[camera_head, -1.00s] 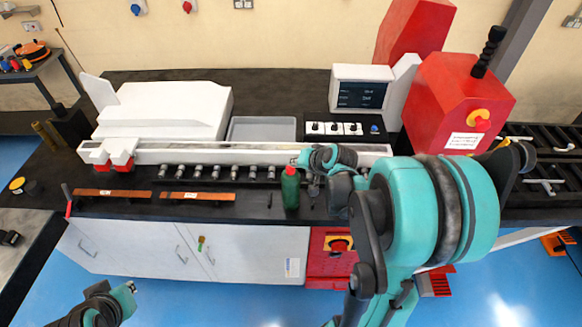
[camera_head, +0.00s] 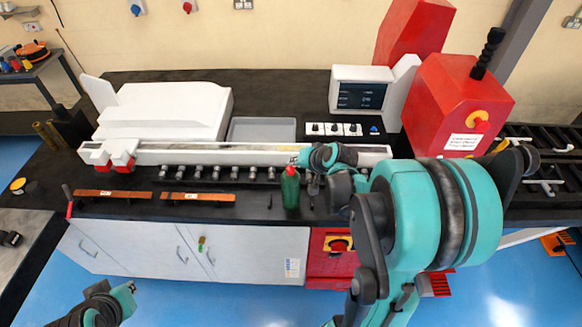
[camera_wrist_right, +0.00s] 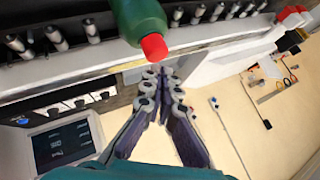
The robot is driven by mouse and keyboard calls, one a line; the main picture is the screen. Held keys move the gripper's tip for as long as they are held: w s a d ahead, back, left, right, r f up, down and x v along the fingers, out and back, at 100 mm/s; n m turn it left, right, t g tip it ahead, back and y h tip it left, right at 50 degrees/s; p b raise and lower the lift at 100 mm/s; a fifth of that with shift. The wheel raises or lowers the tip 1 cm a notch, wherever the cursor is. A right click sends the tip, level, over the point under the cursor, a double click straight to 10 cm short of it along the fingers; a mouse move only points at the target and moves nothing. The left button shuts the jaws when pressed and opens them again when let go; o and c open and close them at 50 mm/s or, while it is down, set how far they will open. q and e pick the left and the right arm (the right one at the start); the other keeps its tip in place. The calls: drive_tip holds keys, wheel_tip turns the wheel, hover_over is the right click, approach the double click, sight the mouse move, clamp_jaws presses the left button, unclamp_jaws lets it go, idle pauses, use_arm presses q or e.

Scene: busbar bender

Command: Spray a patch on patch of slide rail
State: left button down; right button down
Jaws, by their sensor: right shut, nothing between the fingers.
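A green spray bottle (camera_head: 291,192) with a red cap stands upright at the bench front, right of centre. It also shows in the right wrist view (camera_wrist_right: 138,18), its red cap toward my fingers. My right gripper (camera_head: 298,160) is just behind and above the bottle in the head view. In the right wrist view its fingers (camera_wrist_right: 164,78) are together and empty, apart from the cap. The pale slide rail (camera_head: 220,156) runs along the bench behind the bottle. My left gripper (camera_head: 127,289) is low at the left, in front of the bench; its fingers are too small to read.
Several metal rollers (camera_head: 215,173) line the rail's front. Two copper bars (camera_head: 112,194) lie on the front left of the bench. A grey tray (camera_head: 262,130), a screen unit (camera_head: 361,94) and a red machine (camera_head: 455,100) stand behind.

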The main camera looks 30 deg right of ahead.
drive_tip(key=shift+r, duration=0.1)
wheel_tip(320, 180, up, 6)
drive_tip(key=p, duration=0.4)
idle(0.4)
drive_tip(key=shift+p, duration=0.3)
idle(1.2)
